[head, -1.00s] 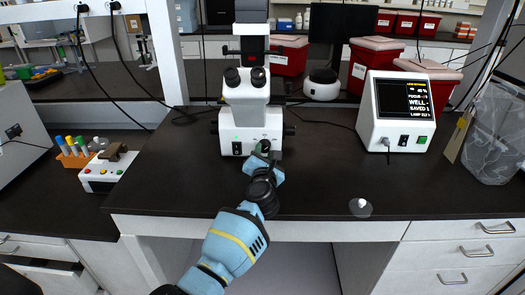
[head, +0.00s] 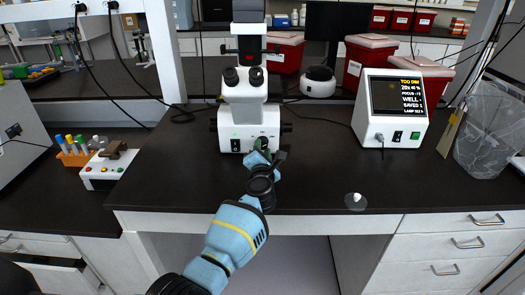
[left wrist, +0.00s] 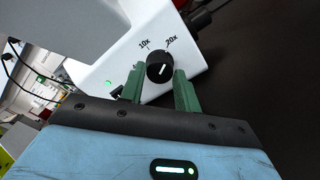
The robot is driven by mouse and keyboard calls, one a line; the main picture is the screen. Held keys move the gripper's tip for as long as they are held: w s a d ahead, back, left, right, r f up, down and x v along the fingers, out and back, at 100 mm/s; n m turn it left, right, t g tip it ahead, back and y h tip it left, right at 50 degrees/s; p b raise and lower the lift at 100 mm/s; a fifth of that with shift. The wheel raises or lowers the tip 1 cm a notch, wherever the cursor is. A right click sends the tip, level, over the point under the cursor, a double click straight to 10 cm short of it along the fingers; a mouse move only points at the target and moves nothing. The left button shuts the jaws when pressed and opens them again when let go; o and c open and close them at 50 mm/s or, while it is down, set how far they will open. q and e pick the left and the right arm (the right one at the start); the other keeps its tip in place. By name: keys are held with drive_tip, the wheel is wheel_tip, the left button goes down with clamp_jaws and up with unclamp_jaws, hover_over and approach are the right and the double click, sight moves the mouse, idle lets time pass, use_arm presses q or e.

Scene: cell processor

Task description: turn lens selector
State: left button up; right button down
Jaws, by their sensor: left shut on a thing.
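The lens selector (left wrist: 160,67) is a black round knob on the white base of the microscope (head: 247,125). Labels 10x and 20x are printed above it. Its white mark leans up to the right, toward 20x. My left gripper (left wrist: 159,88) has its green fingers on either side of the knob and is shut on it. In the head view the left gripper (head: 262,148) is at the lower right of the microscope front, and it mostly hides the knob. The right gripper is not in view.
A white monitor box (head: 391,110) stands at the right; its top lines seem to read TOO DIM and 20x. A small clear dish (head: 356,202) lies near the front edge. A tube rack (head: 72,158) and a button box (head: 108,168) are at the left. The dark bench is otherwise mostly clear.

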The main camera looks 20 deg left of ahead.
use_arm(q)
drive_tip(key=o, duration=1)
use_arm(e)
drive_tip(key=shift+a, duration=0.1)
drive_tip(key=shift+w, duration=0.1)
use_arm(q)
drive_tip(key=shift+s+d+r+p, duration=0.1)
drive_tip(key=shift+s+d+p, duration=0.15)
drive_tip(key=shift+s, duration=0.35)
drive_tip(key=p+v, duration=0.1)
drive_tip(key=v, duration=0.4)
drive_tip(key=shift+s, duration=0.15)
drive_tip(key=shift+s+d, duration=0.15)
drive_tip(key=shift+s, duration=0.45)
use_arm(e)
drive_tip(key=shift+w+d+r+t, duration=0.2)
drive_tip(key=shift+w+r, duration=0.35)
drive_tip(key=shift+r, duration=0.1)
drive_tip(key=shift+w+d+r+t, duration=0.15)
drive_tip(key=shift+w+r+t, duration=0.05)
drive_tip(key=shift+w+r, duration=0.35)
